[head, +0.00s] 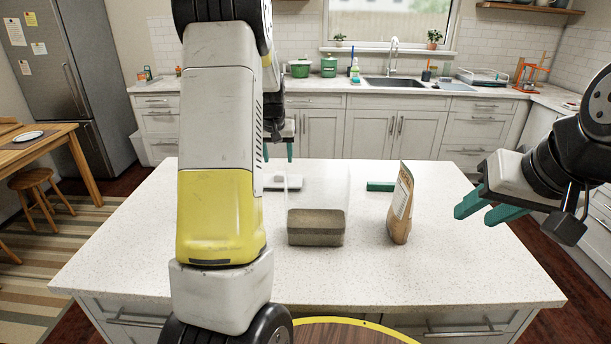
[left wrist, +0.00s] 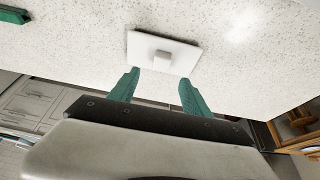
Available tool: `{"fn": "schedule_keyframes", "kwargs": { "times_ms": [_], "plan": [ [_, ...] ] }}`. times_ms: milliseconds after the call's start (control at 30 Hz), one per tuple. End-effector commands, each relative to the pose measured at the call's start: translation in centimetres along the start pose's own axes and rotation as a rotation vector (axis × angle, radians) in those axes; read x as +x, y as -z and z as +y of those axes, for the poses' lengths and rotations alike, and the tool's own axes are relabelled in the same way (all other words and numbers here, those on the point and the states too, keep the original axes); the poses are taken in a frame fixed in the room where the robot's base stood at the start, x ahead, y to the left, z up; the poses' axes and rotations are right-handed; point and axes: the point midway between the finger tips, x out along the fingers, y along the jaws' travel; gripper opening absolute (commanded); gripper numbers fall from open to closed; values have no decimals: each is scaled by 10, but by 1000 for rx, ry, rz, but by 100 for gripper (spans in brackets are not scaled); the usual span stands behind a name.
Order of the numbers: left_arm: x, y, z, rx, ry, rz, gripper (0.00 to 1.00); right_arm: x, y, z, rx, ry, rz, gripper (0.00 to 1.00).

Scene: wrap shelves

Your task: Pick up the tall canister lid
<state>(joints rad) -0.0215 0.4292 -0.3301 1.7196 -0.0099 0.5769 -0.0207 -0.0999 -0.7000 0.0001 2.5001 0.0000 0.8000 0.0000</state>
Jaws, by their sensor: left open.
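The lid is a flat white rectangle with a raised square knob. It lies on the counter behind the clear canister (head: 316,232) in the head view (head: 272,183) and at top centre in the left wrist view (left wrist: 184,58). My left gripper (head: 278,152) is open and empty, beyond the lid in the head view. In the left wrist view its two green fingers (left wrist: 158,88) are spread on the near side of the lid, with the knob lying ahead of the gap. I cannot tell whether they touch it. My right gripper (head: 488,212) is empty at the right, its fingers apart.
The clear canister holds brown-grey contents in its lower part. A brown paper bag (head: 402,206) stands upright to its right. A small green bar (head: 380,186) lies behind the bag. The white counter (head: 450,270) is clear at the front and right. My left arm hides the left-middle part.

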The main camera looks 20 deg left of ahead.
Motion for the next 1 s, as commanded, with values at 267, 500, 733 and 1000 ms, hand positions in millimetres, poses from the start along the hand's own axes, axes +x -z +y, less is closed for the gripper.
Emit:
{"fn": "schedule_keyframes", "kwargs": {
  "times_ms": [267,500,733,1000],
  "plan": [
    [30,0,-2,1,4,-1,56,0,0,0,0,0,0,36],
    [65,-6,-4,1,3,-2,56,0,0,0,0,0,0,36],
    [80,-5,-4,0,3,0,56,0,0,0,0,0,0,36],
    [79,-5,-3,0,2,0,37,0,0,0,0,0,0,36]
  ]
}}
